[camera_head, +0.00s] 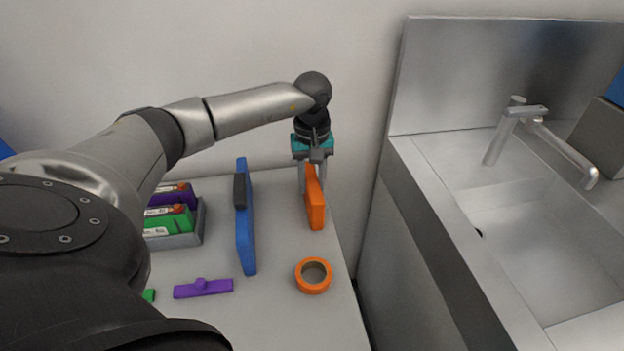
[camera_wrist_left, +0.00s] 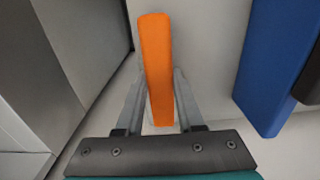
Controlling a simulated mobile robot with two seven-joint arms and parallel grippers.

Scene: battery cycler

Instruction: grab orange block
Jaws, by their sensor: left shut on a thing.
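The orange block (camera_head: 315,204) is a slim upright slab at the back right of the table, near its right edge. My left gripper (camera_head: 310,182) comes down from above and is shut on the far end of the block. In the left wrist view the orange block (camera_wrist_left: 156,65) lies between the two fingers of the left gripper (camera_wrist_left: 160,100). I cannot tell whether the block touches the table. My right gripper is not in view.
A blue panel (camera_head: 246,230) with a dark grip stands left of the block. An orange ring (camera_head: 313,275) and a purple piece (camera_head: 203,288) lie in front. A grey tray (camera_head: 186,239) holds green and purple packs. A metal sink (camera_head: 520,240) is at the right.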

